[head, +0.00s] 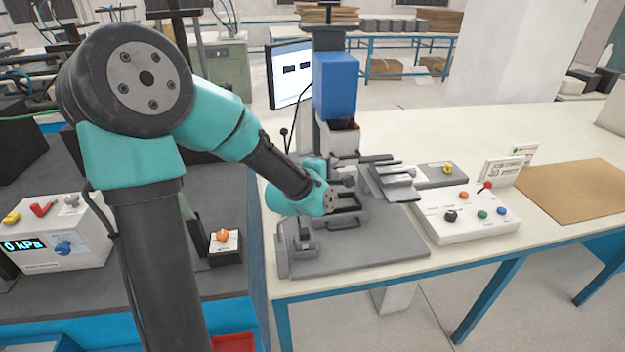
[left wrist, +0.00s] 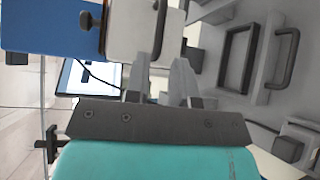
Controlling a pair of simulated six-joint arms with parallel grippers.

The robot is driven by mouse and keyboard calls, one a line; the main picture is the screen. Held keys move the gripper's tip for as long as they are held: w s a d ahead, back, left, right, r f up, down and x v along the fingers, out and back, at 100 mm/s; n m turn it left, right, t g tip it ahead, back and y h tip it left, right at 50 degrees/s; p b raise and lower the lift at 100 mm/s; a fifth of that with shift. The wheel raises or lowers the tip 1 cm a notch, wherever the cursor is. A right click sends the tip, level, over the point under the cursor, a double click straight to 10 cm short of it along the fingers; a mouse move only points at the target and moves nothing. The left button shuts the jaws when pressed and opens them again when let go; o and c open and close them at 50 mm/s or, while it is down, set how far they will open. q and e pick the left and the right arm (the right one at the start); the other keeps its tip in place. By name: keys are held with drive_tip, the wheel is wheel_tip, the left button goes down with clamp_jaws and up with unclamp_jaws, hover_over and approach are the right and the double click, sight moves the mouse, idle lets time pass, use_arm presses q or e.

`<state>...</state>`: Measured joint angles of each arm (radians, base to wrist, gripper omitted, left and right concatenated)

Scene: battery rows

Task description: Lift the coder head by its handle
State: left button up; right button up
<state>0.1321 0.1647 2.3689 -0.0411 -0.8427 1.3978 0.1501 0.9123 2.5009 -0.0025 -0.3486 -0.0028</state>
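A blue box (head: 335,85), which looks like the coder head, stands on a column at the back of the grey fixture, with a dark lower part under it. In the left wrist view the blue body (left wrist: 45,25) fills the upper left beside a pale grey block (left wrist: 143,30). I cannot tell for sure which part is its handle. My left gripper (left wrist: 167,50) is open, its two fingers apart, with one finger in front of the pale block. I cannot tell if it touches. In the head view my own wrist hides its fingertips.
The grey baseplate (head: 375,253) has a dark-handled frame, which shows at the right of the left wrist view (left wrist: 237,58). A white control box (head: 466,215) with coloured knobs stands to the right. A monitor (head: 291,74) is left of the column. The table front is clear.

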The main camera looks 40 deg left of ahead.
use_arm(q)
drive_tip(key=s+r, duration=0.1)
drive_tip(key=s, duration=0.7)
drive_tip(key=shift+s+d+r, duration=0.2)
drive_tip(key=shift+s+d, duration=0.05)
drive_tip(key=shift+s, duration=0.05)
